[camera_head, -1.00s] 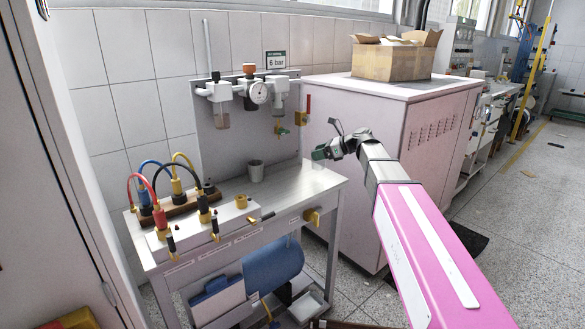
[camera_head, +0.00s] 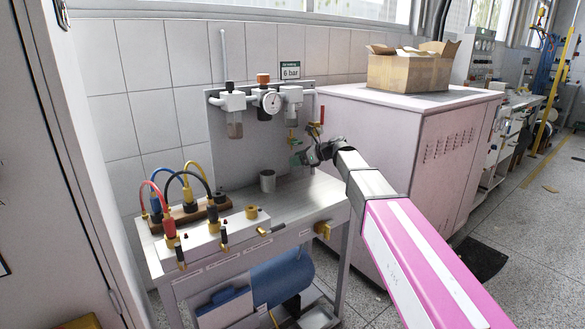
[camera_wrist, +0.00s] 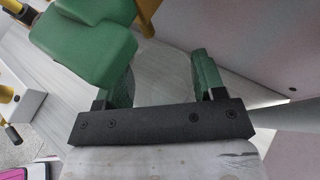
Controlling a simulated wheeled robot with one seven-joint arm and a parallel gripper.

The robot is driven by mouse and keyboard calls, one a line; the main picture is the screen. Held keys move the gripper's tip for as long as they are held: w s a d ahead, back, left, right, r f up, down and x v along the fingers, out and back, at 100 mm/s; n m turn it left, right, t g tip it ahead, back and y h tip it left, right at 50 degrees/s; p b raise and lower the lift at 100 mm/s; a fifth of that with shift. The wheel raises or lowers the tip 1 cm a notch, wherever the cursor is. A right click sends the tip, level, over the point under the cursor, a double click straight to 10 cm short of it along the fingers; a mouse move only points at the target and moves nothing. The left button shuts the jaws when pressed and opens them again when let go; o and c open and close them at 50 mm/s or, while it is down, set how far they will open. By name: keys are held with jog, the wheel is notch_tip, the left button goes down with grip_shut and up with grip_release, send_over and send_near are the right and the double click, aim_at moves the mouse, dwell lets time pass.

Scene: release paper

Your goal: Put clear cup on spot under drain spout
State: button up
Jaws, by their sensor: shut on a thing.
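A filter with a see-through bowl (camera_head: 234,129) hangs on the back panel, left of my gripper. I cannot clearly make out the drain spout or the marked spot.
A grey metal cup (camera_head: 267,181) stands on the bench, left of my gripper. A white manifold with coloured hoses (camera_head: 197,238) fills the bench's left front. A large pale cabinet (camera_head: 400,150) stands close on the right, with a cardboard box (camera_head: 408,73) on top.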

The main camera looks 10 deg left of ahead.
jog(key=shift+a, duration=0.45)
jog(key=shift+x, duration=0.75)
jog(key=shift+d+f, duration=0.1)
jog(key=shift+f, duration=1.35)
jog(key=shift+f, duration=0.15)
jog(key=o, duration=0.9)
jog(key=shift+d+r, duration=0.25)
jog(key=shift+d, duration=0.05)
jog(key=v, duration=1.1)
jog(key=shift+d, duration=0.2)
